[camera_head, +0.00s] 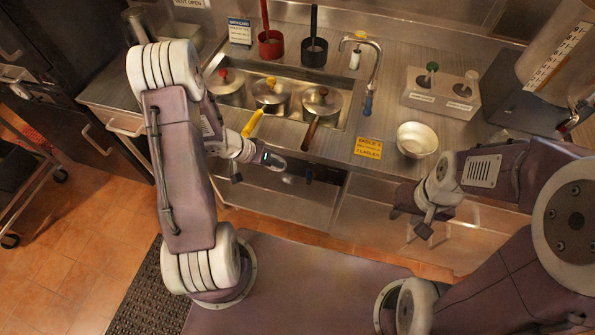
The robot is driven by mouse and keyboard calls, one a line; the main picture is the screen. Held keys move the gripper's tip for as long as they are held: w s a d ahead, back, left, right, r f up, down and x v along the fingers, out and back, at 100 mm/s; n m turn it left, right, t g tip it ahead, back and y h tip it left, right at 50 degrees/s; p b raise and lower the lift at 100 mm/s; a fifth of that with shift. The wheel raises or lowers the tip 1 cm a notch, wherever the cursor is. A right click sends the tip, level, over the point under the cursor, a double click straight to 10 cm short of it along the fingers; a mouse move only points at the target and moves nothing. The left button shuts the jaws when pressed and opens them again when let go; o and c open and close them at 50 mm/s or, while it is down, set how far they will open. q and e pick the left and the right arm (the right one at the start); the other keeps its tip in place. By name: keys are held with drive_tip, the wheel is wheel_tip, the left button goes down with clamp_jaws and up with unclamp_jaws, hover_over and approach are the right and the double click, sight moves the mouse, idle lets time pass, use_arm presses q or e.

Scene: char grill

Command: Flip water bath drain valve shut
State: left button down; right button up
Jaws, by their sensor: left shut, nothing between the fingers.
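The water bath (340,88) is a steel basin set in the counter, with several lidded pots in it. Under the counter front, a small dark blue fitting (308,175) shows that may be the drain valve handle; its exact position is hard to read. My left gripper (279,161) is shut and empty, in front of the counter edge, a little left of and above that fitting in the picture. I cannot tell whether they touch. My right gripper (415,216) hangs in front of the counter at the right, away from the bath; its jaw opening is unclear.
A yellow pot handle (252,123) and a brown one (311,132) stick out over the counter edge near my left gripper. A faucet (376,60), a metal bowl (417,139) and a yellow sign (367,148) are on the counter. An open shelf (290,197) lies below.

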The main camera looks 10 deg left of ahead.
sight(309, 175)
use_arm(q)
drive_tip(key=w+d+f+b, duration=0.1)
drive_tip(key=d+f, duration=0.3)
drive_tip(key=d, duration=0.2)
drive_tip(key=shift+w+d+b, duration=0.2)
drive_tip(key=shift+w+b, duration=0.1)
drive_tip(key=shift+w, duration=0.1)
drive_tip(key=d+p, duration=0.2)
drive_tip(key=shift+d+r+p, duration=0.2)
drive_tip(key=shift+r+p, duration=0.1)
drive_tip(key=shift+r, duration=0.05)
